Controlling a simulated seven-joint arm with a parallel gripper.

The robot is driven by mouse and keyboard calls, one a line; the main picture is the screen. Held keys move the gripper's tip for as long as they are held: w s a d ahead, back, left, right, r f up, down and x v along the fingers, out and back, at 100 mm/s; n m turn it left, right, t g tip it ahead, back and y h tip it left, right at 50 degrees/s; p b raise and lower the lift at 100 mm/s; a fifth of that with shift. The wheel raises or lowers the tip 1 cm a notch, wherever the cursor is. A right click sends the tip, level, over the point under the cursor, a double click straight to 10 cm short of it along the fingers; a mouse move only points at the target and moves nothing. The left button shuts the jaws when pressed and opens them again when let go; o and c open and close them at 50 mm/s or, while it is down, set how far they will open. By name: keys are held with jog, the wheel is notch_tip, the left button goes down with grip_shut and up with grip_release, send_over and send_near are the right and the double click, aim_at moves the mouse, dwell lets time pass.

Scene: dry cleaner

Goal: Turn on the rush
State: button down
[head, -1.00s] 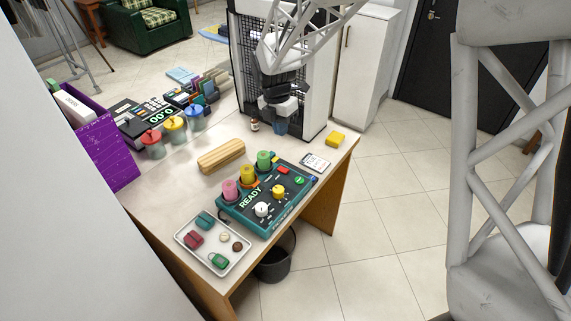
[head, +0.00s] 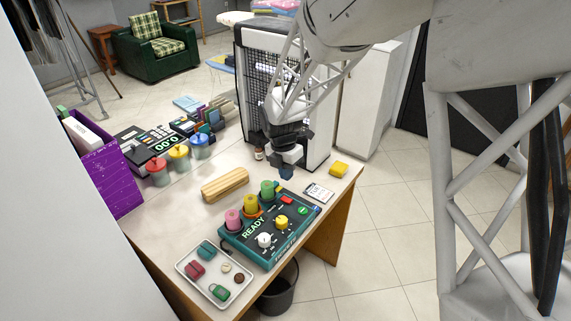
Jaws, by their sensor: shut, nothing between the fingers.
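A teal control box (head: 262,254) marked READY stands on the front right part of the counter. On its top are a white knob (head: 264,240), a yellow knob (head: 281,222), a red switch (head: 287,201) and a green button (head: 303,211). Along its back edge stand a pink, a yellow and a green cylinder (head: 268,188). The small labels are too small to read, so I cannot tell which control is the rush. My gripper (head: 286,175) is shut and empty, pointing down above and behind the red switch, apart from the box.
A tray (head: 183,267) of small items lies front left of the box. Several lidded jars (head: 179,157) and a purple bin (head: 112,172) stand further left.

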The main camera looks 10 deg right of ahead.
aim_at(286, 199)
jog(key=f, duration=0.8)
jog(key=shift+s+d+f, duration=0.35)
jog(key=shift+s+f, duration=0.05)
jog(key=shift+f, duration=0.1)
jog(key=shift+s+f, duration=0.1)
jog(key=shift+f, duration=0.05)
jog(key=shift+w+a+r, duration=0.3)
jog(key=shift+w+a, duration=0.2)
jog(key=shift+w, duration=0.1)
jog(key=shift+r, duration=0.15)
dwell(0.4)
notch_tip(286, 199, up, 14)
jog(key=w+a, duration=0.1)
jog(key=shift+f, duration=0.2)
dwell(0.4)
